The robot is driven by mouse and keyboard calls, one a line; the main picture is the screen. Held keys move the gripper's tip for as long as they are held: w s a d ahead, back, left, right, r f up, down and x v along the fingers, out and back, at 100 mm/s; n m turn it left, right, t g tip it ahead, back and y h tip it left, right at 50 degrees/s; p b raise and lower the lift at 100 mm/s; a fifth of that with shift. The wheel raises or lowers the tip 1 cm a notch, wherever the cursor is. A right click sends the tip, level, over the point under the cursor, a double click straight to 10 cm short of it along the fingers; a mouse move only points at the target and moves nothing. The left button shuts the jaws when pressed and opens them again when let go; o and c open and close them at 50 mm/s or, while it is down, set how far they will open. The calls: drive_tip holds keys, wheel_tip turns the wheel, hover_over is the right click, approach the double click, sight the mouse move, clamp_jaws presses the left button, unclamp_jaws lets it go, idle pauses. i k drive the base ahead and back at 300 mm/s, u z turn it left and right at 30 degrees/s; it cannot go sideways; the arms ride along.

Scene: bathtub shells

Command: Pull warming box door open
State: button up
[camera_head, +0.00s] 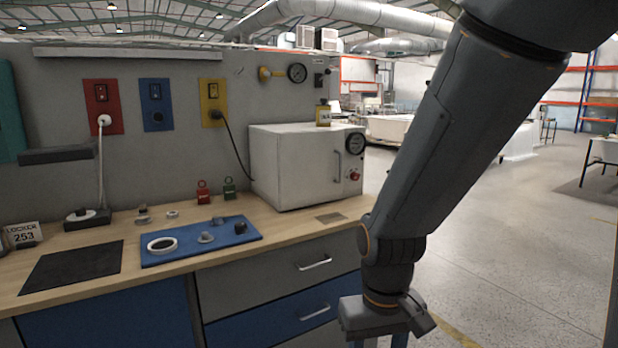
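The warming box (282,165) is a white cabinet at the back right of the wooden workbench. Its door (325,170) is on the front face and looks shut. A vertical handle (337,166) stands near the door's right side, left of a round gauge (355,143) and a red knob (355,176). My gripper (380,342) hangs at the bottom of the view, below the bench top and in front of the drawers' right end, well apart from the box. Its fingers point down and are partly cut off by the frame, so their opening is unclear.
A blue mat (205,240) with several small parts lies on the bench (290,228), left of the box. A red padlock (203,192) and a green padlock (229,188) stand near the wall. Floor (490,250) to the right is open.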

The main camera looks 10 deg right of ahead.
sight(311, 164)
drive_tip(key=u, duration=0.35)
drive_tip(key=i, duration=1.25)
drive_tip(key=z, duration=0.35)
